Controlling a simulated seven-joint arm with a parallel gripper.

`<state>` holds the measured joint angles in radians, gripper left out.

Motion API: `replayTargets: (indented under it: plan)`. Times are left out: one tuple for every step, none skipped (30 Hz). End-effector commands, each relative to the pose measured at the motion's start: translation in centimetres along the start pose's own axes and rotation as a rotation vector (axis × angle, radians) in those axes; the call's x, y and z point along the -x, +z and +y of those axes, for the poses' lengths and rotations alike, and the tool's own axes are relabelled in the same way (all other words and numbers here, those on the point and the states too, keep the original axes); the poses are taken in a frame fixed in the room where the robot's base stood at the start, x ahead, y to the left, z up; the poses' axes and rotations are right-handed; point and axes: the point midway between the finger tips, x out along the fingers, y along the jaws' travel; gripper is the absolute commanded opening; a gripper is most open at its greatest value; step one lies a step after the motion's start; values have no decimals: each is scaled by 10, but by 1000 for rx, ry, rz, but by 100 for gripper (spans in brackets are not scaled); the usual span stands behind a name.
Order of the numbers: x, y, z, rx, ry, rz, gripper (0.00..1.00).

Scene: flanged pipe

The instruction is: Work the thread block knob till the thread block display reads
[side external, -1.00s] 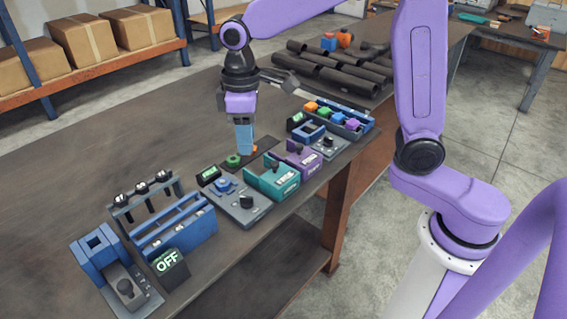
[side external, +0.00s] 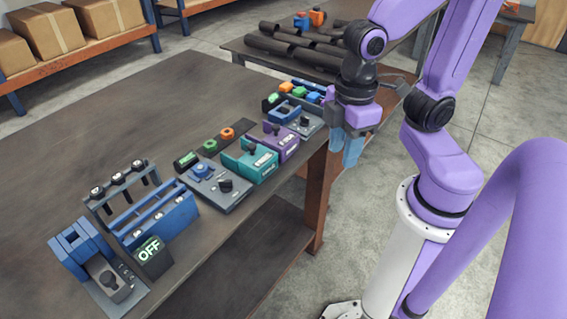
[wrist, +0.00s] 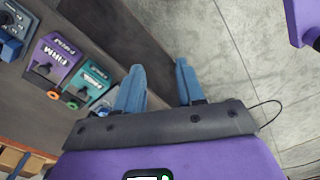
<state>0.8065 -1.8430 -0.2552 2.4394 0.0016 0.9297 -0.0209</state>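No label I can read marks the thread block. Stations with black knobs stand along the table's front edge in the side view: a grey plate (side external: 211,188) with a blue round part and a black knob (side external: 225,185), a teal block (side external: 249,163), a purple block (side external: 274,143) and a blue-grey unit (side external: 298,117). A blue unit (side external: 80,251) with a dark knob stands at front left beside a display (side external: 150,250) reading OFF. My gripper (side external: 346,153) hangs beyond the front edge, clear of every knob. In the wrist view its blue fingers (wrist: 160,82) are apart and empty.
A blue rack (side external: 160,213) and a grey stand with black-topped posts (side external: 122,190) are at left. Green and orange rings (side external: 227,133) lie behind the teal block. Dark pipes (side external: 290,45) rest on another table. The rear tabletop (side external: 130,105) is clear.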

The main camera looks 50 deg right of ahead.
Motion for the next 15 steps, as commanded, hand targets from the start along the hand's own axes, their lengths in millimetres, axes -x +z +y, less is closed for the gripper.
replayTargets:
  plan:
    - [-1,9,-5,13,-1,1,38]
    - [-2,13,-7,20,-1,2,38]
    - [-3,18,-10,26,-1,1,38]
    - [-4,20,-11,30,-1,2,38]
    - [-4,23,-13,33,-2,2,38]
    - [-4,25,-14,36,-2,3,38]
    - [-5,26,-15,38,-2,3,38]
    - [-5,27,-15,40,-2,3,38]
    - [-5,28,-16,41,-2,3,38]
    - [-5,28,-16,41,-2,3,38]
    - [-5,28,-16,41,-2,3,38]
    - [-5,28,-16,41,-2,3,38]
    - [-5,28,-16,41,-2,3,38]
    - [-5,28,-16,41,-2,3,38]
    - [-5,28,-16,41,-2,3,38]
